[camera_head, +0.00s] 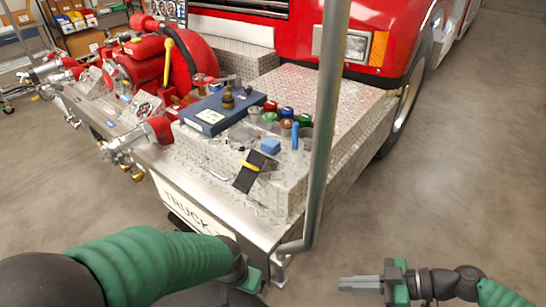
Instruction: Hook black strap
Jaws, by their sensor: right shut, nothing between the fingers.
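The black strap (244,181) lies over the front edge of the diamond-plate box on the truck's bumper, with a yellow piece (250,166) across it. I cannot make out a hook for it. My right gripper (342,284) is at the lower right, over the floor, shut and empty. It is well apart from the strap. My left arm comes in from the lower left with a green sleeve. A green part of the left gripper (252,281) shows at the bottom edge, below the bumper. Its fingers are not visible.
A vertical grey pole (325,120) rises from the bumper's corner, right of the strap. A blue case (222,108), several coloured caps and a blue block (270,146) sit on the box. Red pump fittings (159,130) are at left. The floor at right is clear.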

